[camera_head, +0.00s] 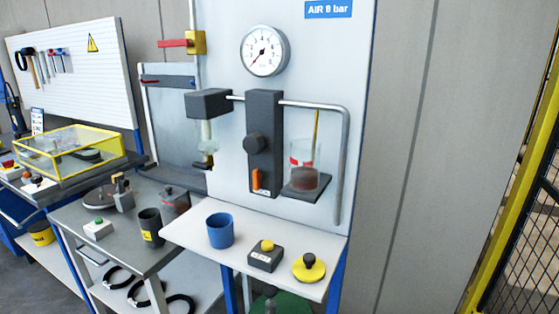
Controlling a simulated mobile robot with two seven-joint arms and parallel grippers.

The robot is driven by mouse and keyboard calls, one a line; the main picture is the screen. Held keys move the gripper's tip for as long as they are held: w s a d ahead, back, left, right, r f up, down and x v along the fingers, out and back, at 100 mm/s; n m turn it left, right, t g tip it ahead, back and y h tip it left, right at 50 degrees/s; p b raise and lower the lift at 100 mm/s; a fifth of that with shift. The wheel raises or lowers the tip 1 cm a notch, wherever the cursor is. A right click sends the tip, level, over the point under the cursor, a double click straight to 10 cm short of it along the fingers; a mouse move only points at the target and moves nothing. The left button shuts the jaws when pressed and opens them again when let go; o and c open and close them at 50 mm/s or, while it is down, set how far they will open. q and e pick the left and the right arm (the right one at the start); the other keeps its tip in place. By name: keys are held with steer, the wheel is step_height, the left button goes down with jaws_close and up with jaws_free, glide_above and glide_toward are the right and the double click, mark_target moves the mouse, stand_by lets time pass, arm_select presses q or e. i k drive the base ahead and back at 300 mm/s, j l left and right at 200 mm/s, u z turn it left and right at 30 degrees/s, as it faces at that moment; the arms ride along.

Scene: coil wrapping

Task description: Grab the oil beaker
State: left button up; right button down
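A clear glass beaker (304,166) with a red band and dark reddish-brown contents stands upright on a small dark shelf (308,188) on the upright panel. A thin yellowish rod or tube comes down at its top. A blue cup (220,232) stands on the white shelf below. A black cup (150,227) with a yellow label stands on the grey table to the left. No label names any of these as the oil beaker; the glass one shows dark liquid-like contents. Neither of my grippers is in view.
The white shelf (190,237) also holds a yellow push button box (266,255) and a yellow disc with a black knob (309,267). A bent metal pipe (343,150) runs right of the glass beaker. A yellow-framed clear box (72,152) sits far left; yellow-framed fencing stands right.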

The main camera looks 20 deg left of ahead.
mark_target(152, 228)
steer(key=j+u, duration=0.25)
steer(key=u, duration=0.25)
steer(key=j+u, duration=0.25)
steer(key=u, duration=0.2)
steer(key=i+j+u, duration=0.15)
steer(key=u, duration=0.35)
